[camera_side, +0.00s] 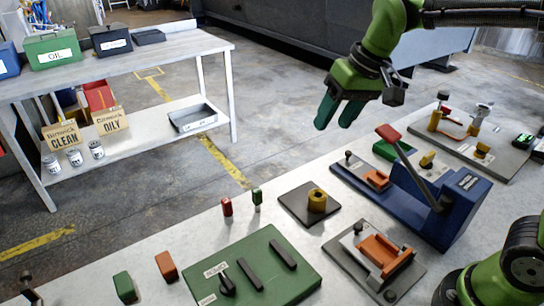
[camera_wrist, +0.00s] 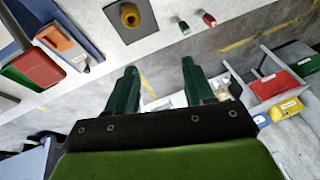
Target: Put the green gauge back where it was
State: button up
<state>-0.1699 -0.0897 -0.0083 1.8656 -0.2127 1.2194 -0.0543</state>
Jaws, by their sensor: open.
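A small upright green piece (camera_side: 257,196), which looks like the green gauge, stands on the light table beside a similar red piece (camera_side: 226,207). The green piece (camera_wrist: 184,28) and the red piece (camera_wrist: 209,19) also show in the wrist view, beyond the fingertips. My gripper (camera_side: 338,112) is open and empty, high above the table's far edge. In the wrist view its two green fingers (camera_wrist: 159,68) are spread apart with nothing between them.
A brown plate with a yellow cylinder (camera_side: 317,201) lies right of the small pieces. A blue press (camera_side: 455,208) with a raised red-handled lever stands further right. A green board (camera_side: 215,265) with dark bars, a green block (camera_side: 123,286) and an orange block (camera_side: 166,265) are in front.

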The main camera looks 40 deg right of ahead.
jog(key=s+d+f+m+t, duration=0.1)
jog(key=s+d, duration=0.1)
jog(key=s, duration=0.4)
jog(key=s+d+f+m+t, duration=0.1)
jog(key=s+d+f+t, duration=0.1)
jog(key=s, duration=0.5)
jog(key=shift+d+t, duration=0.3)
jog(key=shift+d, duration=0.1)
